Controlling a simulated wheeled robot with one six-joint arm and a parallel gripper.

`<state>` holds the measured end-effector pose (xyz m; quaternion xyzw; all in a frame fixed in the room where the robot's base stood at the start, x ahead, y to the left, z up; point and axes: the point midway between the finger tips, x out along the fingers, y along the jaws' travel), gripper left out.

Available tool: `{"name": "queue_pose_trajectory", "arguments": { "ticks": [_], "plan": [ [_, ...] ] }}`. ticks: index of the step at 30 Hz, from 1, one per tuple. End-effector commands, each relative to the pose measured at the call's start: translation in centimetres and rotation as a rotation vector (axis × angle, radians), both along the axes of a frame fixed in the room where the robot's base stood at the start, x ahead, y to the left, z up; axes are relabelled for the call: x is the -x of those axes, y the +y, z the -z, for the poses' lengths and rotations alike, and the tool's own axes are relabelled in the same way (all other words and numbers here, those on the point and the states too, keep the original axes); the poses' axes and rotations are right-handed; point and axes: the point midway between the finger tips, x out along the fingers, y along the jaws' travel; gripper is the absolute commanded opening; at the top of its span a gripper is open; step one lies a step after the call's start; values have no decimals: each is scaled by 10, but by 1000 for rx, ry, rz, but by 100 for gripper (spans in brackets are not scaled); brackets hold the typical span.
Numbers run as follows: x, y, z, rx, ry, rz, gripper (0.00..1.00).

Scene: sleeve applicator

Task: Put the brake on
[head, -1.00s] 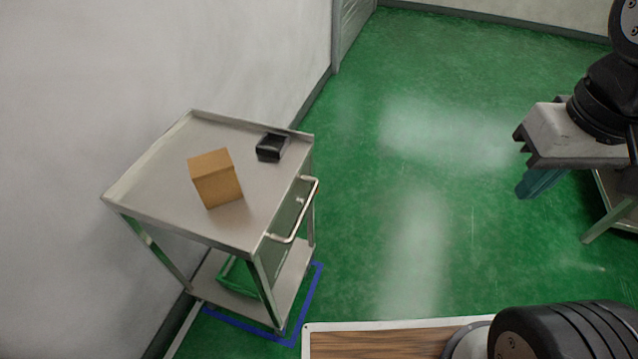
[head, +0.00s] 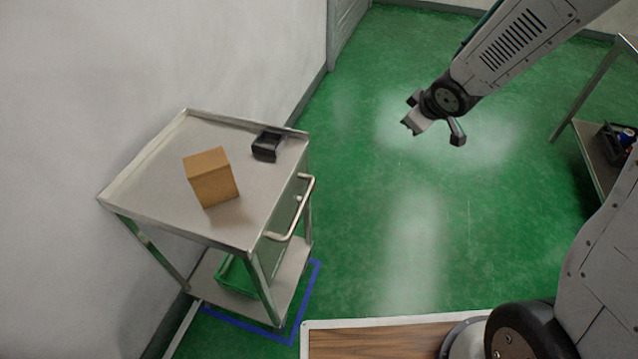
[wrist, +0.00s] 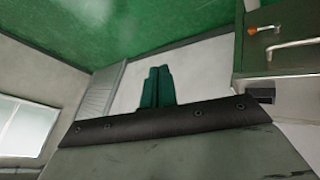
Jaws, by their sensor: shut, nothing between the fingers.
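A grey metal trolley (head: 150,160) stands against the left wall in the head view, with a silver handle (head: 290,225) on its right side. A small orange knob (wrist: 252,30) and part of a silver handle (wrist: 295,46) show on a dark green panel at the upper right of the wrist view. I cannot tell which part is the brake. My gripper's teal fingers (wrist: 157,80) are together and empty in the wrist view, left of that panel and apart from it. In the head view my wrist hangs over the floor, right of the trolley; the fingers are not clear there.
A brown box (head: 210,178) and a small black item (head: 266,146) sit on the trolley top, and a green tray (head: 236,277) on its lower shelf. Blue tape (head: 297,325) marks the floor around it. Open green floor (head: 400,220) lies to its right. A shelf rack (head: 590,145) stands far right.

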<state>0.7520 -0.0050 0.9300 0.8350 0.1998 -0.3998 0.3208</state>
Motion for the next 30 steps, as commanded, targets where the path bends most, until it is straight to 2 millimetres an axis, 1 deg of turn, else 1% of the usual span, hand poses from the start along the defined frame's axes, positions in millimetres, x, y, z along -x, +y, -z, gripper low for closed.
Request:
{"name": "queue_pose_trajectory", "arguments": {
  "ticks": [1, 3, 5, 6, 9, 12, 15, 18, 21, 30],
  "plan": [
    [-8, 13, 26, -23, -2, -72, 0],
    [-16, 35, 56, -69, -21, -179, 0],
    [-19, 55, 82, -119, -32, -269, 0],
    [-18, 68, 99, -155, -39, -326, 0],
    [-9, 97, 134, -255, -51, -450, 0],
    [4, 120, 160, -348, -57, -541, 0],
    [16, 134, 175, -421, -61, -600, 0],
    [23, 142, 183, -465, -65, -631, 0],
    [26, 145, 185, -483, -66, -642, 0],
    [26, 146, 185, -483, -68, -643, 0]
  ]
}}
